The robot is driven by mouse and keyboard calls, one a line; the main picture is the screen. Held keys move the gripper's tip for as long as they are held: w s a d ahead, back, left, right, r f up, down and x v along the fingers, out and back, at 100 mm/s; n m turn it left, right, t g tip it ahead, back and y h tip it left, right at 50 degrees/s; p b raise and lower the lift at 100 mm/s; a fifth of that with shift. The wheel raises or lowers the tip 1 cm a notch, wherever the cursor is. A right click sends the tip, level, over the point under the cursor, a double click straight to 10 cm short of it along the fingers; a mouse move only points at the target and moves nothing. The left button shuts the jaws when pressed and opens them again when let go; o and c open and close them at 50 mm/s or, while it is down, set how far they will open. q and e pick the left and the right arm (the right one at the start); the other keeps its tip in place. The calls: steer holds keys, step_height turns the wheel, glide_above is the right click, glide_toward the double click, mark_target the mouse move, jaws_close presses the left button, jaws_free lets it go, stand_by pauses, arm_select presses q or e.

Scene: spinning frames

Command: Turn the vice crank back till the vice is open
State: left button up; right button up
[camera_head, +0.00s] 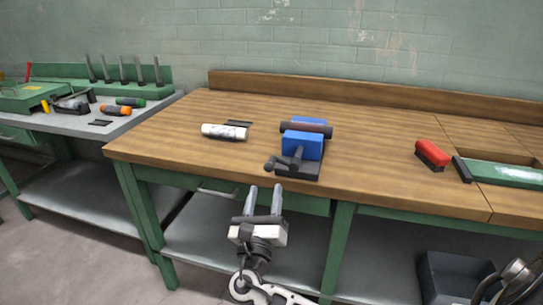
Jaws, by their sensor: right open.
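The blue vice (302,146) stands on the wooden workbench (180,148) near its front edge. A dark cylindrical piece (307,129) lies across the top of the vice, at its jaws. The dark vice crank (283,162) is on the front of the vice and points to the left, with a knob at its end. My right gripper (264,196) is open and empty in front of the bench, below and a little left of the crank, apart from it. I cannot tell the gap between the vice jaws. My left gripper is not in the view.
A white cylinder (225,132) and a small dark flat piece (239,123) lie left of the vice. A red-topped brush (432,153) and a green tray (502,174) are on the right. A grey side table (88,127) holds tools. Bare wood surrounds the vice.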

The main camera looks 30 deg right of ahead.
mark_target(271, 158)
steer(key=p+x, duration=0.1)
steer(key=x, duration=1)
jaws_close()
steer(key=shift+n+y+p, duration=0.3)
steer(key=shift+n+p, duration=0.1)
steer(key=shift+p, duration=0.1)
steer(key=shift+a+f+n, duration=0.1)
steer(key=shift+f+n, duration=0.15)
steer(key=shift+n, duration=0.25)
steer(key=shift+f+t, duration=0.1)
steer(key=shift+t, duration=0.2)
jaws_free()
steer(key=shift+w, duration=0.1)
